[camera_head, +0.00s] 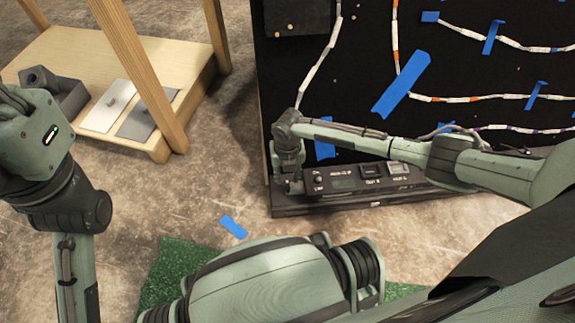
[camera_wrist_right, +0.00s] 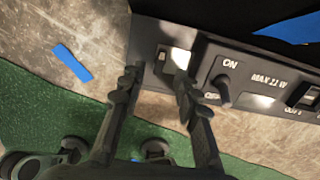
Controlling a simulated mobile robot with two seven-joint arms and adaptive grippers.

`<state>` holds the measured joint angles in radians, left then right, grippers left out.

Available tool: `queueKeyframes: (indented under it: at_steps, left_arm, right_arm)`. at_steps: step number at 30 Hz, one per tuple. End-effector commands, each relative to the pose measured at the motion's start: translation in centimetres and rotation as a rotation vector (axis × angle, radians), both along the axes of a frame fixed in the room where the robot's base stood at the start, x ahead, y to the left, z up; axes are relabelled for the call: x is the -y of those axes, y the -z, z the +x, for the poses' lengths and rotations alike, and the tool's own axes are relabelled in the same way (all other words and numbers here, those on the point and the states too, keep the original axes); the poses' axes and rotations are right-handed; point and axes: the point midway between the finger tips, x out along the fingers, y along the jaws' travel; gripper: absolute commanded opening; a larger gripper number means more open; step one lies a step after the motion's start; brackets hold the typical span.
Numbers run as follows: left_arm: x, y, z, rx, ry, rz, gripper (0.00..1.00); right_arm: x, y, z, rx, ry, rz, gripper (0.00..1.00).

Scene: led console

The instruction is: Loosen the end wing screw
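The console (camera_head: 345,183) is a long dark box with switches and white labels, at the foot of the black board. My right gripper (camera_head: 287,178) points down at the console's left end in the head view. In the right wrist view its two fingers (camera_wrist_right: 157,82) stand apart over that end of the console (camera_wrist_right: 205,62). A dark square recess and a bright pale patch lie just past the fingertips. I cannot make out the end wing screw clearly; fingers may hide it. My left arm is at the left edge; its fingers do not show.
The black board (camera_head: 350,60) carries LED strips and blue tape. A wooden stand (camera_head: 160,60) holds two plates (camera_head: 137,124) and a grey block (camera_head: 62,92). A toggle (camera_wrist_right: 222,90) marked ON sits right of the fingers. Blue tape (camera_head: 233,227) lies on the floor by a green mat (camera_head: 165,270).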

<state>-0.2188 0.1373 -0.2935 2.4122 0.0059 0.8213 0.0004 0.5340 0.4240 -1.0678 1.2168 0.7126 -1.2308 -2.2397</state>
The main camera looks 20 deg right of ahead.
Motion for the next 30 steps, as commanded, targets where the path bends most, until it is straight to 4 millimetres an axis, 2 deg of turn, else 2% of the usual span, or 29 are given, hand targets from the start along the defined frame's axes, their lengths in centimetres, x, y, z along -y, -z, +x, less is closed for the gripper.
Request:
queueKeyframes:
  at_steps: [1, 6, 12, 30]
  left_arm:
    - [0.0, 0.0, 0.0, 0.001, 0.000, 0.000, 0.00]
    - [0.0, 0.0, 0.0, 0.001, -0.001, 0.000, 0.00]
    - [0.0, -0.1, 0.0, 0.002, -0.001, 0.000, 0.00]
    - [0.0, -0.1, 0.0, 0.002, -0.001, 0.000, 0.00]
  right_arm:
    - [0.1, -1.3, 0.1, 0.005, -0.002, 0.001, 0.32]
    - [0.0, -4.6, 0.0, 0.002, -0.002, 0.000, 0.32]
    - [0.0, -7.0, 0.0, 0.001, 0.000, 0.000, 0.32]
    - [0.0, -7.4, 0.0, 0.000, 0.000, 0.000, 0.32]
